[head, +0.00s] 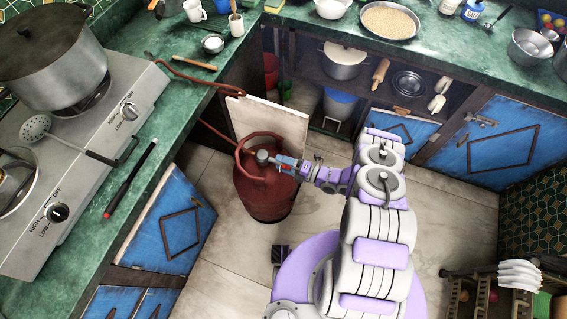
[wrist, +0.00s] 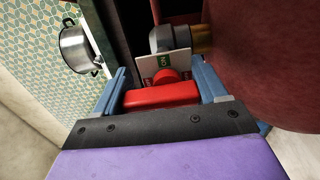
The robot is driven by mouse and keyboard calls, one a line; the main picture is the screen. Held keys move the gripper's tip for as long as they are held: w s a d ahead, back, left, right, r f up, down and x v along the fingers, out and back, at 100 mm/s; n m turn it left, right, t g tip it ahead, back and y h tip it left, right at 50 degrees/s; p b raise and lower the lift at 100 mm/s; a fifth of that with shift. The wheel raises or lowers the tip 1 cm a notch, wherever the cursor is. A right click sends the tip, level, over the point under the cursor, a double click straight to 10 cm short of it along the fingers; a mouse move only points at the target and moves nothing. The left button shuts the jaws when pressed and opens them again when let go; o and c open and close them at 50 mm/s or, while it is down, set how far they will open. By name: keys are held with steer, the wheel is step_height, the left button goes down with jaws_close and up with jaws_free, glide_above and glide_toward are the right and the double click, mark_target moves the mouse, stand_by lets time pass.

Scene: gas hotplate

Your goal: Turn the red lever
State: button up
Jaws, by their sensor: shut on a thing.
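The red lever (wrist: 160,95) lies between the two blue fingers of my gripper (wrist: 161,82) in the wrist view, and the gripper is shut on it. The lever sits in front of a grey regulator (wrist: 171,40) with a white plate that carries a green "ON" label and red marks. In the head view my gripper (head: 284,165) reaches the regulator (head: 264,157) on top of the red gas cylinder (head: 264,196). The lever itself cannot be made out clearly there.
An orange hose (head: 205,122) runs at the cylinder. An open cabinet door (head: 266,116) stands behind it. The gas hotplate (head: 85,130) with a large pot (head: 52,62) is on the green counter at left. The tiled floor (head: 222,236) left of the cylinder is clear.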

steer(key=o, duration=1.1)
steer(key=shift+a, duration=0.1)
steer(key=shift+c, duration=0.2)
steer(key=v, duration=1.7)
steer(key=shift+d+b, duration=0.25)
steer(key=shift+b, duration=0.2)
